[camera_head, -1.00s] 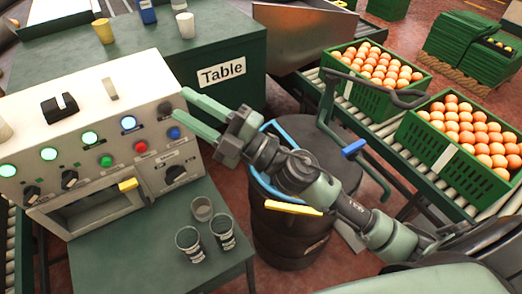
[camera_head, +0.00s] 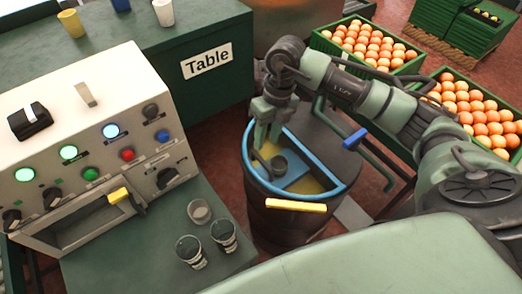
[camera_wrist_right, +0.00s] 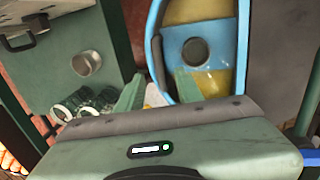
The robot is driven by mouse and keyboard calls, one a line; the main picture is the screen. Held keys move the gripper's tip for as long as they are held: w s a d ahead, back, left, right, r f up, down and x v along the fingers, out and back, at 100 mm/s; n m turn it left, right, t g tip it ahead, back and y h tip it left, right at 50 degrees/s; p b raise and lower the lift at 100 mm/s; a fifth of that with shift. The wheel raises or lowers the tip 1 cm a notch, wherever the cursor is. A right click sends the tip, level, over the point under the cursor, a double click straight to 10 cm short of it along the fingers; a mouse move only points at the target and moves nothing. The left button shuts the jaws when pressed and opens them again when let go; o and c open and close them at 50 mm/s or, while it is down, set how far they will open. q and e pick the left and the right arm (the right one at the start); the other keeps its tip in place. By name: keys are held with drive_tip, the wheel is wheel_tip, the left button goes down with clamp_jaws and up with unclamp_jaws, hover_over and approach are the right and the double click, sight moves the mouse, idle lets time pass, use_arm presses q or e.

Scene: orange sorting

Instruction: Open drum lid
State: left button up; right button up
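The dark drum (camera_head: 280,222) stands right of the machine table. Its top has a dark flat part (camera_head: 318,135) and a blue-rimmed section (camera_head: 335,188) with yellow inside. I cannot tell whether a clear lid covers the yellow. A dark curved handle (camera_wrist_right: 157,55) lies along the left of this section in the right wrist view. A round grey piece (camera_wrist_right: 195,52) sits on a blue strip across it. My right gripper (camera_head: 262,148) points down over the section's left edge. My left gripper is not in view.
A control machine (camera_head: 95,150) and several cups (camera_head: 222,236) stand on the green table at left. A yellow bar (camera_head: 296,206) is at the drum's front, and a blue-gripped lever (camera_head: 355,138) at its right. Orange crates (camera_head: 372,48) stand behind.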

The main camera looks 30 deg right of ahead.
sight(261, 158)
drive_tip(key=f, duration=0.2)
drive_tip(key=a+f, duration=0.1)
drive_tip(key=f, duration=0.3)
drive_tip(key=shift+s+a+f, duration=0.15)
drive_tip(key=shift+a+f, duration=0.1)
clamp_jaws()
idle(1.2)
